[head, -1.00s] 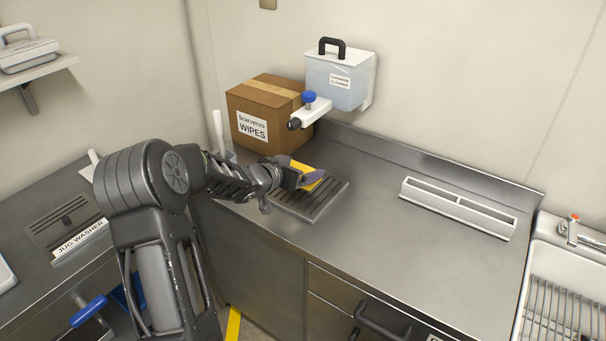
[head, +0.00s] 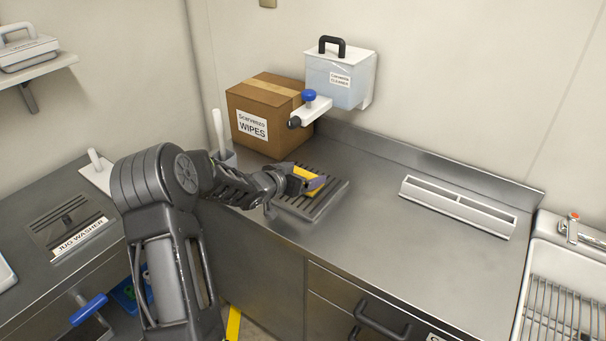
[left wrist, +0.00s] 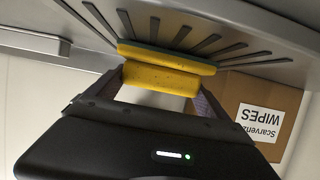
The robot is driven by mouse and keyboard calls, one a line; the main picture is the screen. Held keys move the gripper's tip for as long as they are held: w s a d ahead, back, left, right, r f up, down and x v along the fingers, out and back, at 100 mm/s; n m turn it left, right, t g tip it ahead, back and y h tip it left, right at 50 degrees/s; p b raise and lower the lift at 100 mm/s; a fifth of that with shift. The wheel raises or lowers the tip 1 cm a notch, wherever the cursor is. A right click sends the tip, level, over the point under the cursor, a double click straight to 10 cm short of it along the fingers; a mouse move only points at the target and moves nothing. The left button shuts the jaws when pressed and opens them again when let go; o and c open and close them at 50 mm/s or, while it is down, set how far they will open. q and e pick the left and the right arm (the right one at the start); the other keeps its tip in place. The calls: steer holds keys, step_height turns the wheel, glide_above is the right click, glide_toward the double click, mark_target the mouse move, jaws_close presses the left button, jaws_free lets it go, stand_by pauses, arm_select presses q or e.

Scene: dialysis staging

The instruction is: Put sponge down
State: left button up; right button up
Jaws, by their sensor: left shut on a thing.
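The yellow sponge (head: 309,180) is in my left gripper (head: 304,180), at the slotted metal drain plate (head: 325,201) on the counter. In the left wrist view the sponge (left wrist: 160,80) sits between the two fingers, its darker green-grey layer facing the slotted plate (left wrist: 235,52). The sponge is at or very close to the plate; I cannot tell whether it touches. The fingers hide part of the sponge in the head view. My right gripper is not in view.
A cardboard wipes box (head: 266,116) stands behind the plate. A wall dispenser (head: 340,80) with a blue knob (head: 309,95) hangs above. A white slotted rack (head: 458,207) lies on the right. Bare steel counter (head: 375,225) lies between the plate and rack.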

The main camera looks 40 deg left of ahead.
arm_select(q)
steer(key=shift+f, duration=0.15)
steer(key=o, duration=1.2)
steer(key=shift+r, duration=0.25)
steer(key=shift+s, duration=0.3)
steer(key=v, duration=1.1)
steer(key=shift+s+d+r, duration=0.1)
steer(key=shift+s+r, duration=0.05)
